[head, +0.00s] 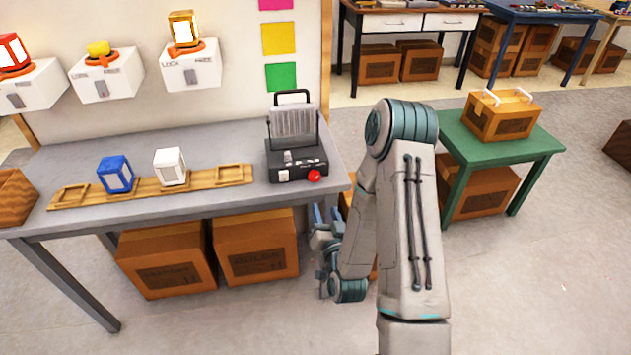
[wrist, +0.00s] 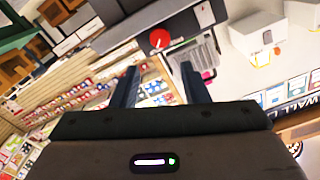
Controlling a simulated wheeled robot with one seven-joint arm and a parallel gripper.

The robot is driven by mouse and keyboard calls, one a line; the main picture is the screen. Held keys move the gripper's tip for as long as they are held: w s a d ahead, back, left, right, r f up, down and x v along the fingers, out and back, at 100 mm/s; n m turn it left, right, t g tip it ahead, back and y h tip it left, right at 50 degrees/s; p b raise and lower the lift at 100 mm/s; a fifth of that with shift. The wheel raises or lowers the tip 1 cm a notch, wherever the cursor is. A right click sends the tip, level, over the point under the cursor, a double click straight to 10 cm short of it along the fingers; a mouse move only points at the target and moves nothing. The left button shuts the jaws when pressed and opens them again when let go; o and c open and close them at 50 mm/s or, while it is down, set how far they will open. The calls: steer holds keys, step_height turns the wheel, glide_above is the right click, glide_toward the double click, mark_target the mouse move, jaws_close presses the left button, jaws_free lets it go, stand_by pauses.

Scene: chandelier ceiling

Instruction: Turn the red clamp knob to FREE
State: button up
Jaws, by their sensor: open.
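Three white wall boxes each carry a grey clamp handle. The left box (head: 40,82) holds a red lantern (head: 12,52); its grey handle (head: 15,100) points roughly downward, and no label on it is readable. The middle box (head: 125,85) holds a yellow piece (head: 99,48), the right box (head: 208,72) an amber lantern (head: 184,28); the right one's lettering starts with LOCK. A red round knob (head: 314,176) sits on a black device (head: 285,168); a red disc (wrist: 160,39) in the wrist view looks like it. My gripper (head: 326,213) is open and empty, low beside the table's right end.
The grey table (head: 235,135) carries a wooden rack (head: 235,175) with a blue lantern (head: 115,174) and a white lantern (head: 170,166). Cardboard boxes (head: 256,247) stand below. A green table (head: 530,148) with a crate (head: 500,115) is at the right. Open floor lies in front.

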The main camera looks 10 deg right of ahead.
steer(key=w+b, duration=0.1)
steer(key=b, duration=1.3)
glide_toward(315, 179)
steer(key=w, duration=0.1)
steer(key=w+p, duration=0.3)
steer(key=w, duration=0.4)
steer(key=shift+r+p, duration=0.2)
steer(key=shift+p, duration=0.1)
steer(key=shift+w+f, duration=0.1)
steer(key=shift+w, duration=0.65)
steer(key=shift+c, duration=0.3)
steer(key=c, duration=0.6)
